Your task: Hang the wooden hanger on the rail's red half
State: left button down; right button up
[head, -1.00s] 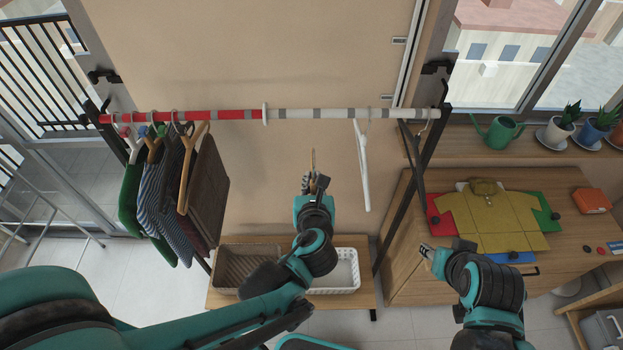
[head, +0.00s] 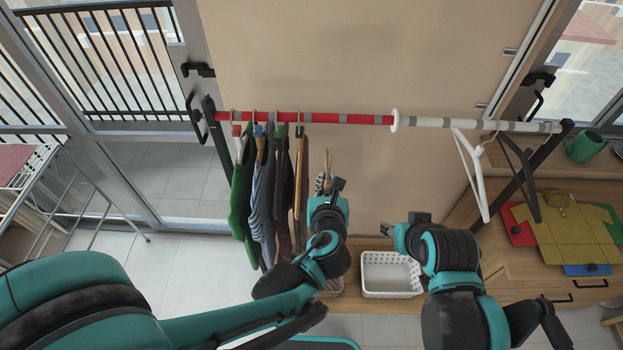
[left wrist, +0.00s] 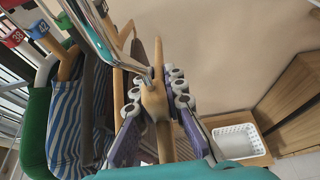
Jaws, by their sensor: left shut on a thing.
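The wooden hanger (head: 326,162) is seen nearly edge-on in the head view, below and in front of the rail's red half (head: 345,118). My left gripper (head: 325,186) is shut on it. In the left wrist view the fingers (left wrist: 157,108) pinch the hanger's wood (left wrist: 153,95), and a shiny metal hook (left wrist: 105,42) runs up and left from it. The hanger is apart from the rail, right of the hung clothes. My right gripper (head: 389,231) is off to the right, low and away from the rail; its jaw state is unclear.
Several garments (head: 262,195) hang at the red half's left. Bare red rail lies between them and the white ring (head: 394,120). A white hanger (head: 472,170) hangs on the white half (head: 450,122). A white basket (head: 391,285) stands below; a folded yellow shirt (head: 572,235) lies right.

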aim_at(326, 164)
pick_arm(q)
jog(key=shift+w+a, duration=0.1)
jog(key=shift+w, duration=3.45)
jog(key=b+x, duration=0.2)
jog(key=x, duration=0.7)
jog(key=shift+w+r, duration=0.3)
jog(key=shift+r, duration=0.05)
